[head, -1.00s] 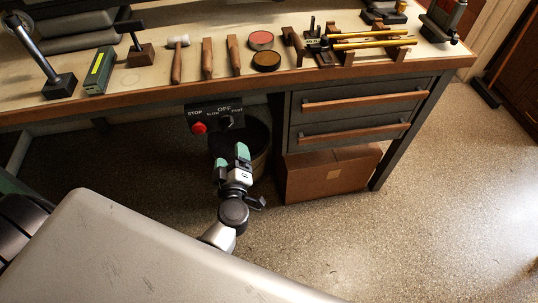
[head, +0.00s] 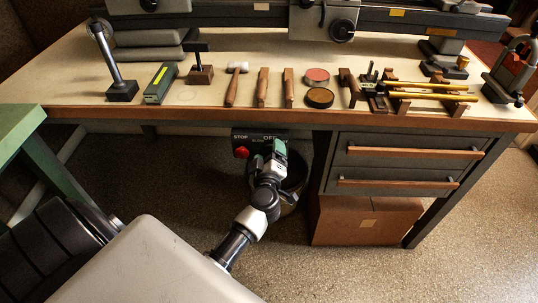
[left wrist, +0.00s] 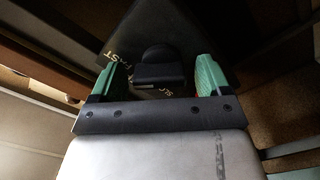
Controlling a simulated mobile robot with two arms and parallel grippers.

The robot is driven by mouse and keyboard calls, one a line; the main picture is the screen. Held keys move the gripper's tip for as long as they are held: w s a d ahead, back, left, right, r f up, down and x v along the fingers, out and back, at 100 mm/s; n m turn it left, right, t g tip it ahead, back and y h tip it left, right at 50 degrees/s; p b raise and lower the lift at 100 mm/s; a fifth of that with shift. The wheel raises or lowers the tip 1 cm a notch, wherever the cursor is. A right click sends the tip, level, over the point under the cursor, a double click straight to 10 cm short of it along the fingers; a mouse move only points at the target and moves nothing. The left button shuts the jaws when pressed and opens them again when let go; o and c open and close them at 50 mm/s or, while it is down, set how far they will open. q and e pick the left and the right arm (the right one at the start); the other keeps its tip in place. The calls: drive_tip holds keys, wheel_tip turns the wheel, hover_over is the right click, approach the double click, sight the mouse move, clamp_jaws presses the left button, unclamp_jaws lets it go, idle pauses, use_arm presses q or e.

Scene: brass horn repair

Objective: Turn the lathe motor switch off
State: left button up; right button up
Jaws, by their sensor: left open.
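The black switch panel (head: 246,134) hangs under the bench's front edge. Its STOP and OFF labels and red stop button (head: 241,152) show in the head view. My left gripper (head: 268,155) is in front of the panel and hides the switch knob there. In the left wrist view the black knob (left wrist: 160,60) sits between the open green fingers of my left gripper (left wrist: 158,76). Gaps show on both sides of the knob. The FAST and SLOW labels show partly on the panel (left wrist: 145,35). My right gripper is not in view.
The wooden bench top (head: 215,100) holds mallets, tins and brass rods. Drawers (head: 405,150) and a brown box (head: 365,222) are right of the panel. A dark bin (head: 297,180) stands below and behind my gripper. A green table (head: 18,125) is at the left.

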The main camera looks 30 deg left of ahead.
use_arm(q)
drive_tip(key=c, duration=0.9)
drive_tip(key=shift+c, duration=0.2)
